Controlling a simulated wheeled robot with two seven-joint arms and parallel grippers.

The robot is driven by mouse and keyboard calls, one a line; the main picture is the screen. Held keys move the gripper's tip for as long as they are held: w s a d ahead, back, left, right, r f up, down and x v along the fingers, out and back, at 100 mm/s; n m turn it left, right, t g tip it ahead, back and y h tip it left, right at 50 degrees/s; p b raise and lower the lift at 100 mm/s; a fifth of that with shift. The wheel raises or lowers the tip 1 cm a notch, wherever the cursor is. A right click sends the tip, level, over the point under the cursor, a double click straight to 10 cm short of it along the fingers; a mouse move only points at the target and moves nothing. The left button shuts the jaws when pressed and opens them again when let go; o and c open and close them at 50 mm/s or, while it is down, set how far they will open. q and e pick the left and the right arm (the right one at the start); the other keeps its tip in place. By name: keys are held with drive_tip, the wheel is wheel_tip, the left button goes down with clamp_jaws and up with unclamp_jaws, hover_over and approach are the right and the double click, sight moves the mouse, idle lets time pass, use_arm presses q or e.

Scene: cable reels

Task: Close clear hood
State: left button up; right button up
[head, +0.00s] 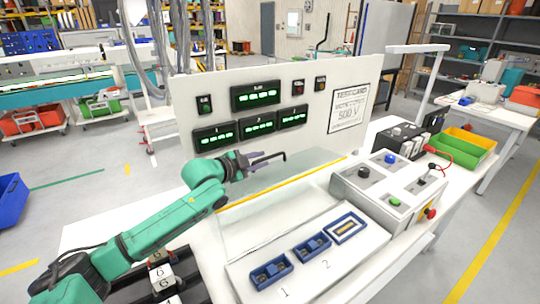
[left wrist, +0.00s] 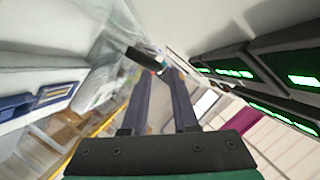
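The clear hood (head: 300,172) is a faint see-through panel over the bench, in front of the white meter panel. It looks raised, but its exact tilt is hard to read. A thin black bent handle (head: 275,157) shows at its upper edge; it also shows in the left wrist view (left wrist: 143,57). My left gripper (head: 266,160) is at this handle, its two dark fingers apart with a gap between them in the left wrist view (left wrist: 163,74). The handle lies at or just beyond the fingertips; I cannot tell whether they touch. My right gripper is not in view.
The meter panel (head: 350,108) with green displays stands close behind the gripper. A white plate (head: 290,262) with blue sockets lies in front of the hood. A grey control box (head: 375,190) with knobs is to the right. Green and yellow bins (head: 460,152) stand further right.

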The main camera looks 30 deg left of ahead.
sight(267, 158)
use_arm(q)
drive_tip(key=p+x, duration=0.1)
drive_tip(key=x, duration=0.4)
drive_tip(key=shift+w+d+f, duration=0.1)
drive_tip(key=shift+w+f, duration=0.05)
drive_tip(key=shift+w, duration=0.1)
drive_tip(key=shift+s, duration=0.15)
drive_tip(key=shift+c, duration=0.6)
clamp_jaws()
idle(0.4)
